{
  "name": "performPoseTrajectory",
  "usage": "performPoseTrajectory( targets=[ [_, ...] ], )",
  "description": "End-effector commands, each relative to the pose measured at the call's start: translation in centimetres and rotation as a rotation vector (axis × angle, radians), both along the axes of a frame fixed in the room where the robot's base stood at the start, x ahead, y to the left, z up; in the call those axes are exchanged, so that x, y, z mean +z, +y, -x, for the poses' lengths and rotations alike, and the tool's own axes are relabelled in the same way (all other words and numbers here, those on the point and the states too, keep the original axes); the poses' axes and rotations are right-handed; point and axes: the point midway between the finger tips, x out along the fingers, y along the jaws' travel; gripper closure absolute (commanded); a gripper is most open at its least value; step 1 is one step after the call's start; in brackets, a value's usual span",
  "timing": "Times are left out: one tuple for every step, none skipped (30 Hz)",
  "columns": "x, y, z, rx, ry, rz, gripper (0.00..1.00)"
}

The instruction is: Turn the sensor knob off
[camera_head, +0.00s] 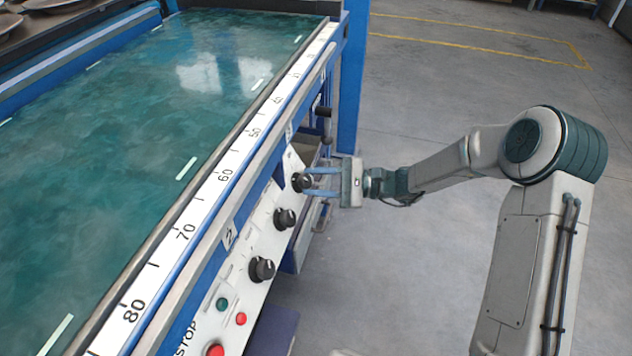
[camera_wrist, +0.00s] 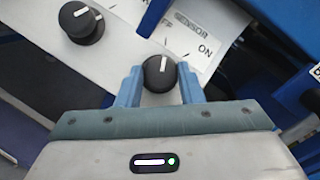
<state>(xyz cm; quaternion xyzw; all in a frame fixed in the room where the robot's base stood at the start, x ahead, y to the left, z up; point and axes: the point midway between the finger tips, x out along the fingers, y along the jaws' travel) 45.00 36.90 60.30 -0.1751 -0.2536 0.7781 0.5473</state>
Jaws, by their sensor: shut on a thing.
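The sensor knob (camera_wrist: 159,74) is black with a white pointer line, under a "SENSOR" label with "ON" printed to its right in the wrist view. The pointer stands close to upright in that picture, toward the partly hidden lettering left of "ON". In the head view the knob (camera_head: 301,182) is the farthest of three on the white control panel. My gripper (camera_wrist: 160,88) has its two blue fingers on either side of the knob, shut on it. The gripper (camera_head: 308,182) reaches in from the right in the head view.
A second black knob (camera_wrist: 82,23) sits left of the sensor knob in the wrist view. Nearer panel parts are a black knob (camera_head: 261,269), a green button (camera_head: 222,304) and red buttons (camera_head: 241,318). A blue post (camera_head: 352,80) stands behind.

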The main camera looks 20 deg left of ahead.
Motion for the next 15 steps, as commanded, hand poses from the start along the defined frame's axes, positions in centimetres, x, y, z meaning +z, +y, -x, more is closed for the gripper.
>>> performPoseTrajectory(
  targets=[
    [0.1,0.0,-0.2,0.009,-0.023,-0.004,0.89],
    [0.1,0.0,-0.22,0.018,-0.037,-0.005,0.89],
    [0.11,0.02,-0.23,0.027,-0.053,-0.008,0.89],
    [0.09,0.02,-0.22,0.033,-0.063,-0.008,0.89],
    [0.1,0.02,-0.23,0.039,-0.073,-0.01,0.89],
    [0.12,0.02,-0.27,0.045,-0.085,-0.011,0.89],
    [0.12,0.03,-0.28,0.05,-0.093,-0.012,0.89],
    [0.11,0.03,-0.28,0.054,-0.1,-0.013,0.89],
    [0.11,0.02,-0.29,0.058,-0.107,-0.013,0.89],
    [0.12,0.02,-0.29,0.061,-0.112,-0.014,0.89],
    [0.12,0.02,-0.3,0.064,-0.117,-0.014,0.89],
    [0.12,0.03,-0.3,0.066,-0.122,-0.015,0.89],
    [0.12,0.02,-0.3,0.068,-0.124,-0.014,0.89],
    [0.12,0.03,-0.3,0.069,-0.127,-0.016,0.89],
    [0.13,0.02,-0.3,0.071,-0.129,-0.015,0.89]
  ],
)
